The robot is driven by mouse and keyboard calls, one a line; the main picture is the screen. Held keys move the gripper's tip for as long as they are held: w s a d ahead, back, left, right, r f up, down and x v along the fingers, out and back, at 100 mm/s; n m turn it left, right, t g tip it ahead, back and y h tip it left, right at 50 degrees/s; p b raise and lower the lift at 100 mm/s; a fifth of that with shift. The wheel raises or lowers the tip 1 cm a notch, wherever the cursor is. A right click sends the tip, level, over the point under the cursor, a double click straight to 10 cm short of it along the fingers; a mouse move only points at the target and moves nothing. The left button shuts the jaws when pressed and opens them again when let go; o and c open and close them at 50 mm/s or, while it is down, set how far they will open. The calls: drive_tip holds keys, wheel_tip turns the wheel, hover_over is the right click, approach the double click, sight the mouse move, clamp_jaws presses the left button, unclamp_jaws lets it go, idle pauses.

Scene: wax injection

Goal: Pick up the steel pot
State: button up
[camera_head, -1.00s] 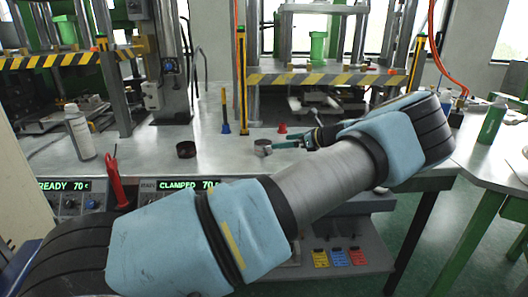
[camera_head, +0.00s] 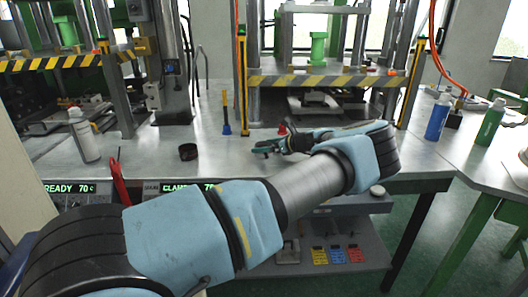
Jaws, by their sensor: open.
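The small steel pot (camera_head: 264,151) is on the grey worktop, in front of the press on the right. It is mostly covered by my gripper and only a little of it shows. A dark round cup (camera_head: 188,152) stands apart to the left.
A white spray bottle (camera_head: 83,135) stands at the left. A blue bottle (camera_head: 438,116) and a green bottle (camera_head: 490,121) stand at the right. The worktop between the cup and pot is clear.

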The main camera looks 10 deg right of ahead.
drive_tip(key=c, duration=1.2)
